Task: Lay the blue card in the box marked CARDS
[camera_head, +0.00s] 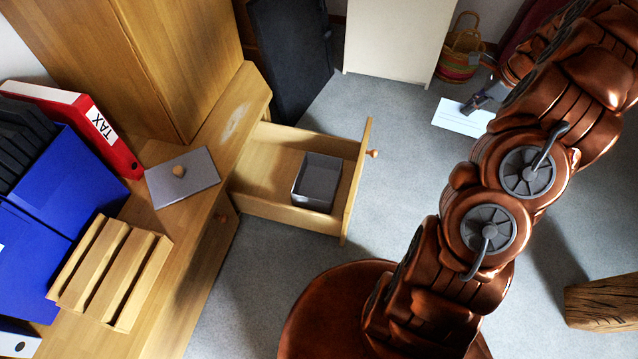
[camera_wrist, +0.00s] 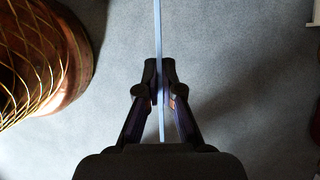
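My gripper (camera_head: 478,103) is at the upper right in the head view, shut on a thin, pale card (camera_head: 460,119) with a faint dark line on it. In the wrist view the card (camera_wrist: 158,45) is edge-on, light blue, and pinched between the fingertips (camera_wrist: 159,90). An open grey box (camera_head: 318,180) stands in the pulled-out drawer (camera_head: 270,178). It looks empty, and I see no CARDS marking on it. The card is held well to the right of the box, beyond the drawer front. A grey lid-like plate (camera_head: 200,172) with a round wooden knob lies on the desk.
The desk (camera_head: 190,240) holds a red TAX binder (camera_head: 80,120), blue files (camera_head: 65,180) and a slatted wooden rack (camera_head: 112,270). A striped basket (camera_head: 460,55) stands behind the card. A timber block (camera_head: 603,303) is at lower right. Carpet between drawer and card is clear.

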